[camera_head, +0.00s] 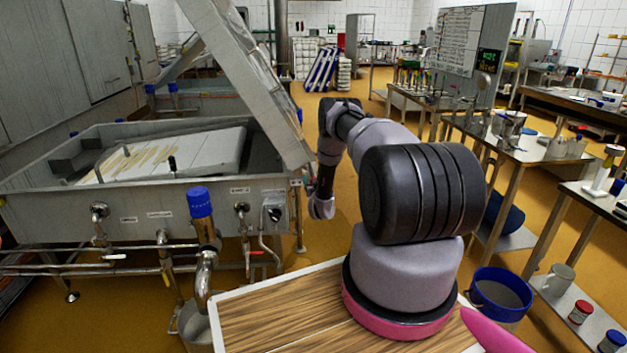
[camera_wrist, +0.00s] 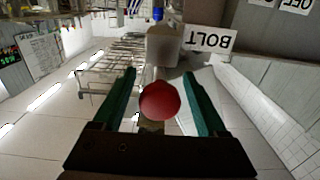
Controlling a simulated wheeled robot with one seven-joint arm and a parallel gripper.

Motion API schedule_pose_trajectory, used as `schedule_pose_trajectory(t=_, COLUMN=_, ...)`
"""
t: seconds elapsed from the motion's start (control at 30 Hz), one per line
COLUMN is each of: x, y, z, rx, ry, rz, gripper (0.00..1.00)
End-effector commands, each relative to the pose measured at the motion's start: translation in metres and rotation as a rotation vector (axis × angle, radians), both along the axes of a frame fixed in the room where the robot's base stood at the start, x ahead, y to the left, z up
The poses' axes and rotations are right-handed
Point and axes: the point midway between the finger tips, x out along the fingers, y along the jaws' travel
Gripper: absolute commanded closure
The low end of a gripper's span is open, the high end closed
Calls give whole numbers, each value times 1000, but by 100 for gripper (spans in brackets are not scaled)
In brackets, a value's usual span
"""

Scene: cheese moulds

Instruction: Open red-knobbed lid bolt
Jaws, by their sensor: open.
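The red knob (camera_wrist: 160,101) of the bolt shows large in the wrist view, between the two green fingers of my open gripper (camera_wrist: 160,74). Gaps show on both sides, so the fingers do not visibly touch it. A grey metal block (camera_wrist: 163,46) stands just beyond the knob, beside a white label reading BOLT (camera_wrist: 211,39), upside down in this view. The bolt's rod is mostly hidden by the knob. In the head view, the grey lid (camera_head: 245,75) stands tilted up over the vat (camera_head: 130,200). The knob cannot be made out there.
My arm reaches along the vat's right side, close to the lid's lower edge. A blue-capped pipe (camera_head: 200,203) rises in front of the vat. A wooden board (camera_head: 270,315) lies near my base. Benches (camera_head: 515,148) and a blue bucket (camera_head: 500,292) stand at right.

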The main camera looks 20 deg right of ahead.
Motion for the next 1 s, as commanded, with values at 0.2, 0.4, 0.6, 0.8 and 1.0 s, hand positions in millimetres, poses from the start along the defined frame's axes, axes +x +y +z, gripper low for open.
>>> schedule_pose_trajectory(t=0.2, x=0, y=0, z=0, rx=0, ry=0, rz=0, gripper=63)
schedule_pose_trajectory(t=0.4, x=0, y=0, z=0, rx=0, ry=0, rz=0, gripper=100)
schedule_pose_trajectory(t=0.6, x=0, y=0, z=0, rx=0, ry=0, rz=0, gripper=100)
schedule_pose_trajectory(t=0.8, x=0, y=0, z=0, rx=0, ry=0, rz=0, gripper=100)
schedule_pose_trajectory(t=1.0, x=0, y=0, z=0, rx=0, ry=0, rz=0, gripper=100)
